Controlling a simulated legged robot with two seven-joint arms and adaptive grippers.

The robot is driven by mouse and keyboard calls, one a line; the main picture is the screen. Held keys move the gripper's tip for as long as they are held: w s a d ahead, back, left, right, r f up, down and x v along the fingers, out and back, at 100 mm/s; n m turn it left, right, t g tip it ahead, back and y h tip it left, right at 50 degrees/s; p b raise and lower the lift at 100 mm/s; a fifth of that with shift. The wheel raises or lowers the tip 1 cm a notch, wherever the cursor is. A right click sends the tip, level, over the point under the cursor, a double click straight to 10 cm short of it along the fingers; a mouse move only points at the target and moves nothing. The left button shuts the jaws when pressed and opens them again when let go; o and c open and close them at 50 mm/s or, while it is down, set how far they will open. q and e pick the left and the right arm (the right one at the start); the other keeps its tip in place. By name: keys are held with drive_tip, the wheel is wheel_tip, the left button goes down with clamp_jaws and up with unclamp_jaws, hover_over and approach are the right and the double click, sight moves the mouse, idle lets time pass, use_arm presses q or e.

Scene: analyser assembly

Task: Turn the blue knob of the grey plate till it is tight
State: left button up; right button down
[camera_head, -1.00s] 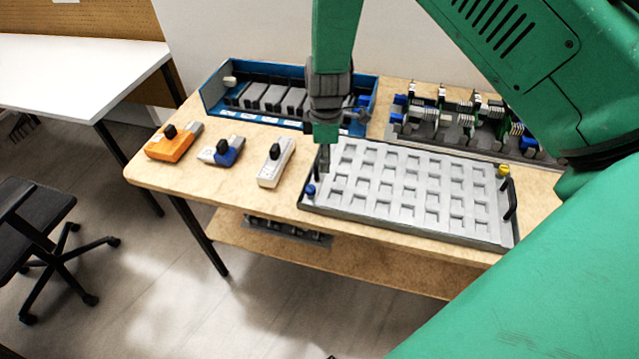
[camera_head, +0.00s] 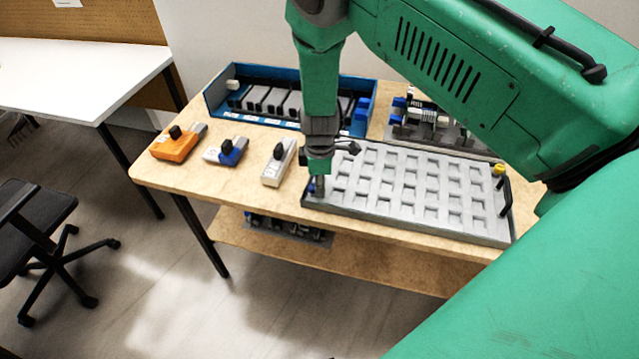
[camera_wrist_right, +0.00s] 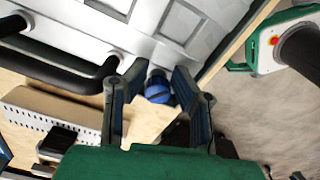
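The grey plate (camera_head: 420,197) with rows of square recesses lies on the wooden table. Its blue knob (camera_head: 312,187) is at the near left corner, mostly hidden by my right gripper (camera_head: 318,186). In the right wrist view the blue knob (camera_wrist_right: 158,88) lies between the two fingers of my right gripper (camera_wrist_right: 155,84). The fingers are apart, with a gap visible on both sides of the knob, so the gripper is open around it. My left gripper is in neither view.
A yellow knob (camera_head: 499,169) is at the plate's right end, near a black handle (camera_head: 505,197). Orange (camera_head: 173,148), blue-grey (camera_head: 226,151) and white (camera_head: 278,163) modules lie left of the plate. A blue tray (camera_head: 217,97) and a rack of parts (camera_head: 440,128) stand behind.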

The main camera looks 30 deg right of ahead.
drive_tip(key=shift+w+a+r, duration=0.1)
drive_tip(key=shift+w+a, duration=0.3)
drive_tip(key=shift+a, duration=0.55)
drive_tip(key=shift+w+d, duration=0.1)
drive_tip(key=shift+d, duration=0.45)
drive_tip(key=shift+w+a+m, duration=0.15)
drive_tip(key=shift+a+m, duration=0.15)
drive_tip(key=shift+a, duration=0.3)
drive_tip(key=m, duration=0.3)
drive_tip(key=shift+d, duration=0.3)
drive_tip(key=shift+s+m, duration=0.2)
drive_tip(key=shift+m, duration=1.7)
